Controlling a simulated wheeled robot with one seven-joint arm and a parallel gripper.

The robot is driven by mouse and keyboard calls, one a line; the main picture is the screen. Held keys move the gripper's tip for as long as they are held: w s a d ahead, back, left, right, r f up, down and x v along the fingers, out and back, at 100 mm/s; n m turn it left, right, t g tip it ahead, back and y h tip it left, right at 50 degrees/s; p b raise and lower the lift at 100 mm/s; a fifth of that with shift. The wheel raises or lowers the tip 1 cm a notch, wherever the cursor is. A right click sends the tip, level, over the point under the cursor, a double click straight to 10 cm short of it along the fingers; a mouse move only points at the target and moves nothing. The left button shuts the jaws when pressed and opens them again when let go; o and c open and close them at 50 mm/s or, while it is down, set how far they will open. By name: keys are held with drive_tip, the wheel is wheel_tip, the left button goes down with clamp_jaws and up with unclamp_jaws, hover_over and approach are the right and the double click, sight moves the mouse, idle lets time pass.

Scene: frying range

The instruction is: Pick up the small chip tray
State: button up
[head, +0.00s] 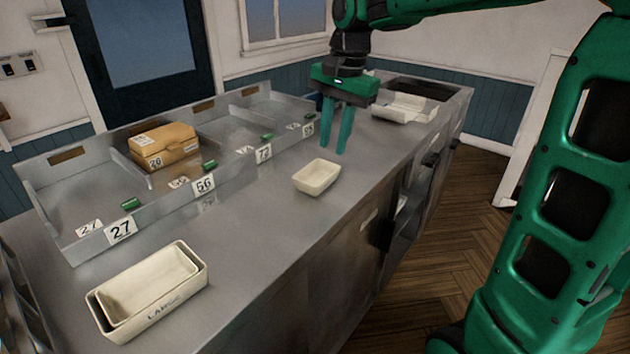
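A small cream chip tray (317,178) sits upright and empty on the steel counter, near its front edge. My gripper (335,146) hangs above the counter with its green fingers pointing down, behind the small tray and slightly to its right. The fingers are apart with nothing between them. A larger cream tray (148,290), with lettering that seems to read "LARGE", rests at the counter's near left. It looks like one tray nested in another.
Steel bins with number cards (121,230) line the counter's back; one holds a cardboard box (164,146). More pale trays (404,108) stand at the far right beside a dark recess (420,88). Bare counter surrounds the small tray.

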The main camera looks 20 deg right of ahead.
hover_over(327, 179)
wheel_tip(327, 179, down, 4)
drive_tip(key=shift+f, duration=2.75)
drive_tip(key=shift+f, duration=0.2)
clamp_jaws()
